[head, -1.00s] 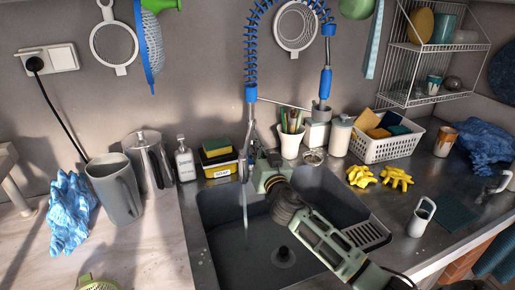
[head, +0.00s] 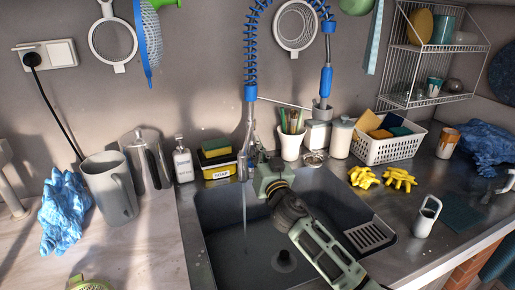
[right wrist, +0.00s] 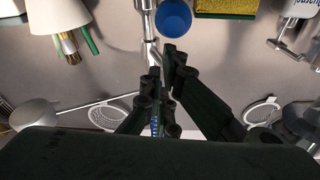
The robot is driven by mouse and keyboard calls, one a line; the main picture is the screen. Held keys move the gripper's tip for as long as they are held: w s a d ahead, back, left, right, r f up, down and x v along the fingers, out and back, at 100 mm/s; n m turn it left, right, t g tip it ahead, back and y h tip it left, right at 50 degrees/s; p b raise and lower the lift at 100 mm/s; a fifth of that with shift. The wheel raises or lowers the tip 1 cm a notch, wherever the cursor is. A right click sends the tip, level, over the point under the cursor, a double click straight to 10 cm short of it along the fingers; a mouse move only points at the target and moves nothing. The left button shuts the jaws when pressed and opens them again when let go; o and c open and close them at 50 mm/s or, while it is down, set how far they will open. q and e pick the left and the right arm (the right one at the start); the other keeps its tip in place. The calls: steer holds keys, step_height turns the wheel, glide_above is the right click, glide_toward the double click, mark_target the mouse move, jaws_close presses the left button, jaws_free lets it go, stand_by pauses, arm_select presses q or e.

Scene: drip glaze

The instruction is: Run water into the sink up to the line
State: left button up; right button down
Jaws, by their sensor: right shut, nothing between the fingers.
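The dark grey sink (head: 228,265) is set in the counter, with a round drain fitting (head: 284,261) on its floor. A thin stream of water (head: 245,218) falls into its left part. I cannot make out the line or the water level. The metal tap (head: 242,165) stands at the sink's back edge, under a blue spring hose (head: 250,60). My right gripper (head: 258,160) is beside the tap, shut and empty; its fingertips are hard to see there. In the right wrist view its dark fingers (right wrist: 161,70) are together near the metal tap (right wrist: 150,45). My left gripper is not in view.
A soap box with sponges (head: 216,163) and a bottle (head: 182,162) stand left of the tap. A pot of brushes (head: 291,142), a white basket (head: 390,150) and yellow gloves (head: 382,179) are to the right. A grey jug (head: 108,190) stands at left.

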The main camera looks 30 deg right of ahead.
steer(key=v, duration=0.8)
steer(key=shift+d, duration=0.1)
stand_by(1.9)
